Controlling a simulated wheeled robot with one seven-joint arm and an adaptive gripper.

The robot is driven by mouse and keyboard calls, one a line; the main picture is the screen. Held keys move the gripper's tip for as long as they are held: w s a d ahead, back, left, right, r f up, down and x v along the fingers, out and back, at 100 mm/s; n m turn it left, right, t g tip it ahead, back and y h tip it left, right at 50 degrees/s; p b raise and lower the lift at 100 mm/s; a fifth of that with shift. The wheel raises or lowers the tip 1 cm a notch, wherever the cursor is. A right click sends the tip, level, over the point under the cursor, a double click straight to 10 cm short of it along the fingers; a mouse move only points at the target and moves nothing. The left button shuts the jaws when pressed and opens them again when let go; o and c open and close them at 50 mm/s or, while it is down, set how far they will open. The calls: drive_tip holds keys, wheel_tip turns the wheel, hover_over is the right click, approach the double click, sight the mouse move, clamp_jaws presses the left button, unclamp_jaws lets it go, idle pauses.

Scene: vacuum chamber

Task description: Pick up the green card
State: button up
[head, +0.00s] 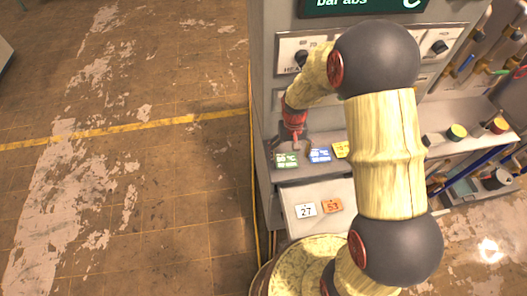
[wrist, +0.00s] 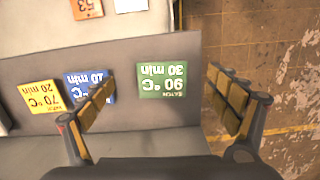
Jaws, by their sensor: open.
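The green card (head: 285,160) lies on the grey ledge at its left end in the head view. In the wrist view the green card (wrist: 162,81) shows upside down, reading 90 °C and 30 min. My gripper (head: 296,143) is above the ledge close to the green card. In the wrist view my gripper (wrist: 160,92) is open, with one finger on each side of the card in the picture. The fingers appear apart from the card, and nothing is between them but the card's view. Their exact height above it is unclear.
A blue card (head: 319,155) and a yellow card (head: 342,149) lie along the same ledge (wrist: 60,125). The left finger overlaps the blue card (wrist: 88,86) in the wrist view. A white card (head: 306,209) and an orange card (head: 332,205) are on a lower surface. Open floor lies left.

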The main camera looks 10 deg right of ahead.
sight(286, 160)
drive_tip(key=w, duration=0.2)
drive_tip(key=shift+w+a+r+t, duration=0.3)
drive_tip(key=shift+a, duration=0.1)
drive_tip(key=shift+w, duration=0.2)
drive_tip(key=shift+s+d+f, duration=0.1)
drive_tip(key=shift+f, duration=0.15)
drive_tip(key=f, duration=0.7)
drive_tip(key=shift+s+d, duration=0.1)
drive_tip(key=shift+d, duration=0.2)
drive_tip(key=shift+c, duration=0.2)
drive_tip(key=c, duration=1.1)
drive_tip(key=shift+r, duration=0.15)
